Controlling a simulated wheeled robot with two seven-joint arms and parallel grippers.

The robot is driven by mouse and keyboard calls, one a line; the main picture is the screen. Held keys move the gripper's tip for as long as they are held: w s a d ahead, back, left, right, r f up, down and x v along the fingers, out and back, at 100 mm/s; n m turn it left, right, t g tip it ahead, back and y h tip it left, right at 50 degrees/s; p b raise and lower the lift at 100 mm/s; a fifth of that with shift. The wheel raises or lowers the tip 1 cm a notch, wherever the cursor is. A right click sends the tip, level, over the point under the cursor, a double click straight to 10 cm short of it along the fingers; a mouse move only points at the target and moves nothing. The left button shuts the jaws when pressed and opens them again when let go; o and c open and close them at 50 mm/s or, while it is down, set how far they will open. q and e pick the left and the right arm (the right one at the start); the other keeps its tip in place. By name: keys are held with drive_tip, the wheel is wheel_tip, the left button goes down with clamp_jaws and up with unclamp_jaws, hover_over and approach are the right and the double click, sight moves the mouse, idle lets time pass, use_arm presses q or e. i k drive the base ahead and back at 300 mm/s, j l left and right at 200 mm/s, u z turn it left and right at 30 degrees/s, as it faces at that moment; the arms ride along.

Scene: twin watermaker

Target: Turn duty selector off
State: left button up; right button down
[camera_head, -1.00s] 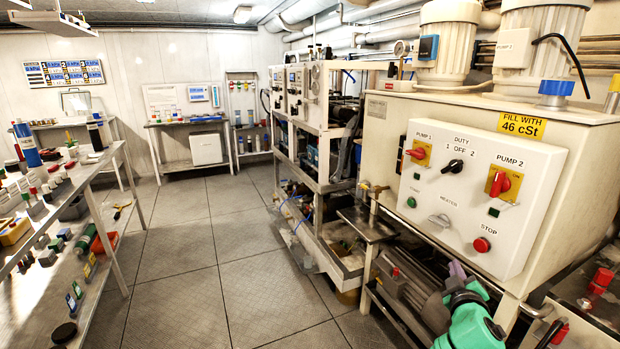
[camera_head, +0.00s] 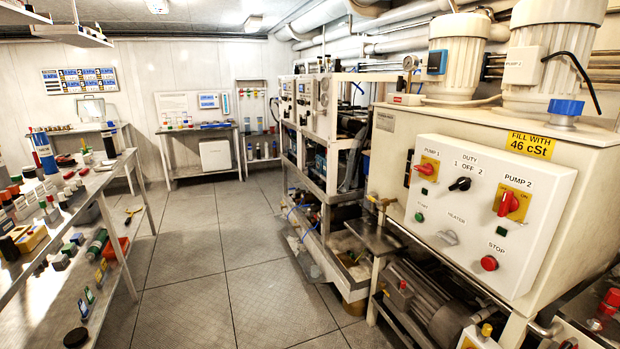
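The duty selector (camera_head: 460,184) is a black rotary knob on the white front of the control panel (camera_head: 450,220). It sits under the DUTY label, with 1, OFF and 2 marked above it. The knob lies slanted, its right end higher; which mark its pointer faces is too small to tell. Neither of my grippers is in view, and nothing touches the knob.
A motor (camera_head: 430,299) lies below. The floor (camera_head: 190,265) left of the panel is clear.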

sight(463, 183)
drive_tip(key=i+z, duration=0.45)
drive_tip(key=z, duration=0.25)
